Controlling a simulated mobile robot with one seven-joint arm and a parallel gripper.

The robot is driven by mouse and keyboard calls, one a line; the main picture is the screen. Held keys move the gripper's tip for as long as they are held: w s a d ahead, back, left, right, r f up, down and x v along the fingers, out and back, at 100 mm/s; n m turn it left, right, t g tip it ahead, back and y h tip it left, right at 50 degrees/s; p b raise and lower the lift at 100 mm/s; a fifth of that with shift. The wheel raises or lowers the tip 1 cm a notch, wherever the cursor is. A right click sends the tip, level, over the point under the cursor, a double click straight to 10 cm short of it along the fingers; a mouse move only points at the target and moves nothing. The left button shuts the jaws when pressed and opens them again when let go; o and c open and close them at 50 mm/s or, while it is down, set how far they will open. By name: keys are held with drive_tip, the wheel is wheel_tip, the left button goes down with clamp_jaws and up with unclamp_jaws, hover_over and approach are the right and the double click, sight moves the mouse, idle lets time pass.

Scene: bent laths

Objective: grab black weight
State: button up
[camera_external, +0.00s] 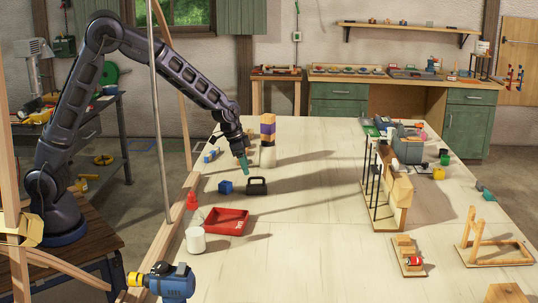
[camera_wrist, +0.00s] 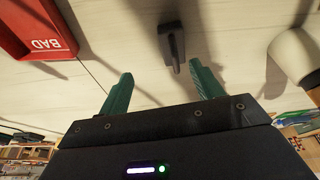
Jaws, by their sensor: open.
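The black weight (camera_external: 257,187), a dark block with a handle loop, stands on the pale table right of a blue cube. In the wrist view a dark object that looks like the weight (camera_wrist: 173,46) lies beyond the fingertips, between their lines and nearer the right finger. My gripper (camera_external: 244,164) is above the table, a little behind and left of the weight in the external view, with teal fingers pointing down. In the wrist view my gripper (camera_wrist: 163,88) has its fingers spread wide with nothing between them. The weight is apart from both fingers.
The blue cube (camera_external: 225,187) is close to the weight's left. A wooden rack (camera_external: 396,198) is at right. The table between weight and rack is clear.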

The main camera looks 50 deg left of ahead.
sight(255, 186)
drive_tip(key=w+f, duration=0.2)
drive_tip(key=shift+w+a+f, duration=0.3)
drive_tip(key=shift+w+a, duration=0.05)
drive_tip(key=shift+w, duration=0.05)
drive_tip(key=shift+x, duration=3.5)
clamp_jaws()
